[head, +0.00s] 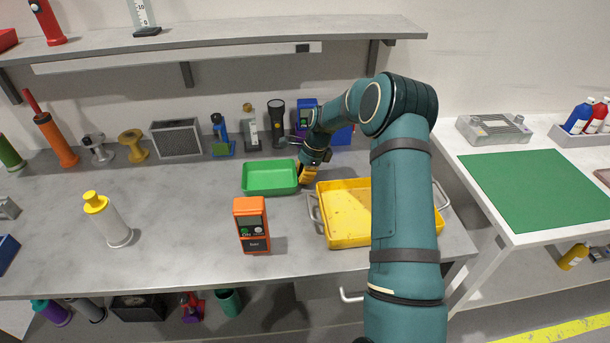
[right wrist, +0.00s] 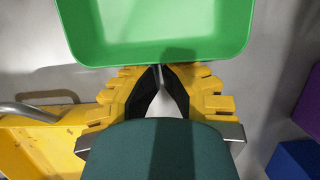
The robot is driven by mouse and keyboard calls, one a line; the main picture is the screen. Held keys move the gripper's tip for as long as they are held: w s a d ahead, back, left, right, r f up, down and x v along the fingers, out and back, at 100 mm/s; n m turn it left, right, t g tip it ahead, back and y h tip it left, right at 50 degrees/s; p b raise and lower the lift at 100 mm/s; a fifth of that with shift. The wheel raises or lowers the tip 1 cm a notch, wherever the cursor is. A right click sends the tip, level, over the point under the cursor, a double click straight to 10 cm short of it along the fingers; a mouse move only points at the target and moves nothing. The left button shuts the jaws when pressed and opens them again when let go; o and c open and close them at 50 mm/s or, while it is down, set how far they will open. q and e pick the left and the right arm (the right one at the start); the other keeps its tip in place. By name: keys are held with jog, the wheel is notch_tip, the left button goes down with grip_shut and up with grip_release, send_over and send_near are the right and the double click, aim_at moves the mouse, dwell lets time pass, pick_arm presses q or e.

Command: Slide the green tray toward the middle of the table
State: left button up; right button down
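The green tray (head: 269,192) is a shallow, empty rectangular tray lying flat on the grey table (head: 180,268), around its middle depth. My right gripper (head: 307,174) is at the tray's right side in the head view. In the right wrist view the tray's wall (right wrist: 160,55) spans the top, right in front of the yellow fingers. The right fingertips (right wrist: 160,68) are close together at the tray's edge, with nothing visible between them. I cannot tell whether they touch the wall. My left gripper is not in view.
A yellow tray (head: 345,239) with metal handles stands right of the green tray, partly behind my right arm. An orange meter (head: 252,226) stands in front, and a yellow-capped bottle (head: 108,218) at left. Tools line the back. Table left of the green tray is clear.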

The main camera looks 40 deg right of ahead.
aim_at(244, 182)
jog(key=w+a+p, duration=0.1)
jog(key=w+a, duration=0.2)
jog(key=a, duration=0.2)
jog(key=w+a+p, duration=0.1)
jog(key=w+a, duration=0.1)
jog(key=a, duration=0.3)
jog(key=w+a+p, duration=0.2)
jog(key=w+a, duration=0.1)
jog(key=a, duration=0.3)
jog(key=shift+w+a, duration=0.1)
jog(key=shift+w, duration=0.2)
jog(key=shift+s+d, duration=0.15)
jog(key=shift+d, duration=0.15)
jog(key=d, duration=0.1)
jog(key=s+d+r, duration=0.1)
jog(key=d, duration=0.1)
jog(key=shift+s+d+r+p, duration=0.15)
jog(key=shift+s+r+p, duration=0.05)
jog(key=shift+s+p, duration=0.2)
jog(key=p+v, duration=0.1)
jog(key=v, duration=0.7)
jog(key=shift+r, duration=0.35)
